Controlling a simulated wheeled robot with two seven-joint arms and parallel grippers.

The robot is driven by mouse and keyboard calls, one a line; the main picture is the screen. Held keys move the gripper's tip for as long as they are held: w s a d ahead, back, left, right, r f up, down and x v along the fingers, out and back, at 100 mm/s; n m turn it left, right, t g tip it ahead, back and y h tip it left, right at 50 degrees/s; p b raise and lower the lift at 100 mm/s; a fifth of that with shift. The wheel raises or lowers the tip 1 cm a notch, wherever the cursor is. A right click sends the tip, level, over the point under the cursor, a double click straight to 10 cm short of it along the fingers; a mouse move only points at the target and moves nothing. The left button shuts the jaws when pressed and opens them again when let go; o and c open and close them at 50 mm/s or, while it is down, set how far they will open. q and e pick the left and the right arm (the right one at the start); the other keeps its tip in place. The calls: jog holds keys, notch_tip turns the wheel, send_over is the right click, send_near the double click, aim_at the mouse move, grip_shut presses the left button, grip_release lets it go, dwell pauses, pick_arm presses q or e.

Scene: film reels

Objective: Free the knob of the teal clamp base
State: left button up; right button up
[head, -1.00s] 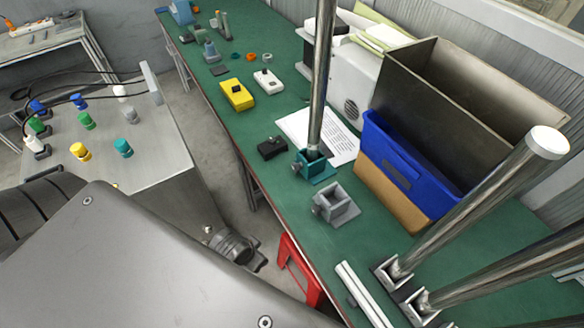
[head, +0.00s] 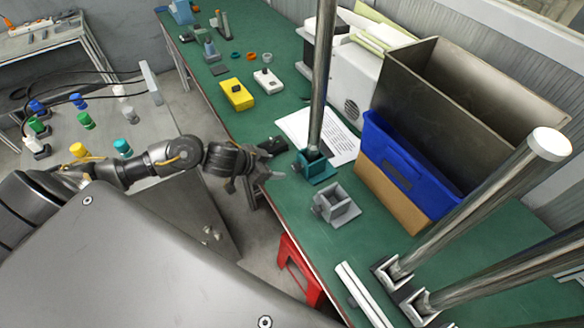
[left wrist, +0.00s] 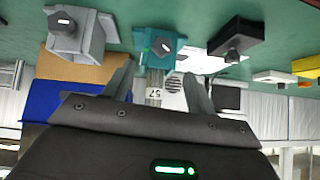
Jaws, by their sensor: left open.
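The teal clamp base (head: 322,170) stands on the green bench with a tall metal pole (head: 318,85) upright in it. Its dark knob (left wrist: 163,47) faces my left gripper in the left wrist view, where the teal base (left wrist: 180,45) appears upside down. My left gripper (head: 252,183) is at the bench's front edge, left of the teal base and apart from it. In the left wrist view its two fingers (left wrist: 160,82) are spread with nothing between them. My right gripper is out of view.
A grey clamp base (head: 337,205) stands close in front of the teal one. A black box (head: 272,147) lies near my left gripper. A white sheet (head: 340,140), a blue bin (head: 400,165) and a cardboard box (head: 378,187) are behind. A red stool (head: 300,270) stands below the bench edge.

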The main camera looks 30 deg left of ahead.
aim_at(294, 169)
pick_arm(q)
jog(key=x, duration=1)
jog(key=shift+w+a+f, duration=0.1)
jog(key=shift+w+f, duration=0.15)
jog(key=shift+w, duration=0.05)
jog(key=shift+c, duration=0.4)
